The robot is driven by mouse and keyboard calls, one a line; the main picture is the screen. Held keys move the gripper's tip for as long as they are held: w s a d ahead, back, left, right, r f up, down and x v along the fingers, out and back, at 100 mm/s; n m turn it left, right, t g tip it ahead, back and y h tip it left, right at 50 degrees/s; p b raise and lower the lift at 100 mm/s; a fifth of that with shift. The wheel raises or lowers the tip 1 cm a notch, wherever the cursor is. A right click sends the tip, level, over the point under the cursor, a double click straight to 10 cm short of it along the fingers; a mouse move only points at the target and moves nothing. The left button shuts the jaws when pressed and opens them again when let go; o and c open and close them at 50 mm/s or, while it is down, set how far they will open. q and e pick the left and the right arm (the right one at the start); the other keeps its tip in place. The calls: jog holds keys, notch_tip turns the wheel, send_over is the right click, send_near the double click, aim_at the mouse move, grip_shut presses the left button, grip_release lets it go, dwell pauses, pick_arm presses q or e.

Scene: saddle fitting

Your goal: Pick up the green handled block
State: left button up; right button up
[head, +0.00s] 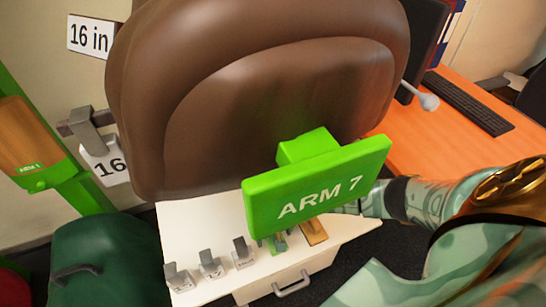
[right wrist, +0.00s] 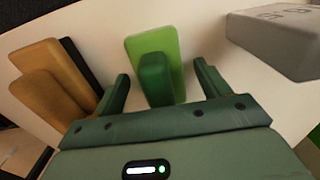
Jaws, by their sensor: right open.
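The green handled block (right wrist: 143,45) stands on a white top in the right wrist view, with its darker green handle (right wrist: 155,79) facing my gripper. My right gripper (right wrist: 160,75) is open, with one finger on either side of the handle in the picture. I see no contact between the fingers and the handle. In the head view, a small part of the green block (head: 278,243) shows below a large green panel. That panel hides most of my right gripper there. My left gripper is not in view.
The bright green panel (head: 318,190), marked ARM 7, covers part of the white cabinet (head: 185,226). A brown block (right wrist: 56,75) stands left of the green one, and a grey block (right wrist: 278,42) to its right. Several grey handled blocks (head: 210,265) line the cabinet.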

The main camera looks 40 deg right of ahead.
jog(key=c, duration=1.1)
jog(key=shift+o, duration=0.2)
jog(key=shift+r, duration=0.1)
